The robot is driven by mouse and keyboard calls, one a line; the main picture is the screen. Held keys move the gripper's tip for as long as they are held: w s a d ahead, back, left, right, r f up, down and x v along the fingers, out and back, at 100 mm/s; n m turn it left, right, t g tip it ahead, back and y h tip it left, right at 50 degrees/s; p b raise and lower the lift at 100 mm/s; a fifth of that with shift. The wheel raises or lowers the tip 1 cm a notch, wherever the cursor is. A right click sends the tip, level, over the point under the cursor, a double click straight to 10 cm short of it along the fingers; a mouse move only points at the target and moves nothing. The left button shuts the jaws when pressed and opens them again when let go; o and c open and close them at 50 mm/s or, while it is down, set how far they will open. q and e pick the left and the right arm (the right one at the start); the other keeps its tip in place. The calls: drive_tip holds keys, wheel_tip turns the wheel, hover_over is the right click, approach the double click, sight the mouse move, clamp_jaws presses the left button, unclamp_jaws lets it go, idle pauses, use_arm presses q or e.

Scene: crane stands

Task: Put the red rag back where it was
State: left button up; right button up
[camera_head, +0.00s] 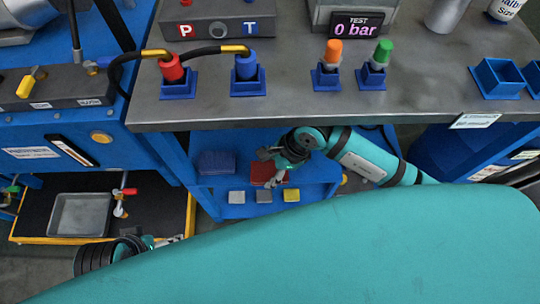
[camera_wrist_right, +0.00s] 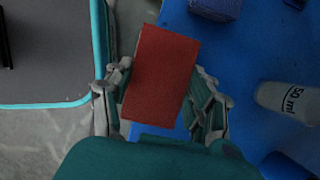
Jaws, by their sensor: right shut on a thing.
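The red rag (camera_head: 264,172) is at the blue shelf under the bench, beside the folded blue rag (camera_head: 217,163). My right gripper (camera_head: 276,172) reaches in from the right and is shut on the red rag. In the right wrist view the red rag (camera_wrist_right: 162,72) is a flat rectangle between the two fingers of my right gripper (camera_wrist_right: 162,98), with the blue shelf (camera_wrist_right: 262,60) below and to its right. I cannot tell whether the rag touches the shelf. My left gripper (camera_head: 168,241) is at the lower left, mostly hidden behind my own teal body; its jaws are unclear.
White, grey and yellow squares (camera_head: 264,196) lie along the shelf's front. A bottle marked 50 ml (camera_wrist_right: 290,102) lies to the right in the wrist view. The grey benchtop (camera_head: 300,105) overhangs the shelf. A grey tray (camera_head: 80,213) stands at the lower left.

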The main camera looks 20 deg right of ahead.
drive_tip(key=w, duration=0.2)
drive_tip(key=w+d, duration=0.1)
drive_tip(key=w, duration=0.1)
drive_tip(key=shift+w+d, duration=0.1)
drive_tip(key=shift+w, duration=0.1)
drive_tip(key=shift+s+f+b, duration=0.1)
drive_tip(key=shift+f+b, duration=0.35)
drive_tip(key=shift+f, duration=0.15)
use_arm(q)
drive_tip(key=shift+s, duration=0.1)
use_arm(e)
drive_tip(key=shift+f, duration=0.1)
use_arm(q)
drive_tip(key=shift+f, duration=0.1)
use_arm(e)
drive_tip(key=shift+f, duration=0.2)
drive_tip(key=o, duration=1)
drive_tip(key=shift+r, duration=0.1)
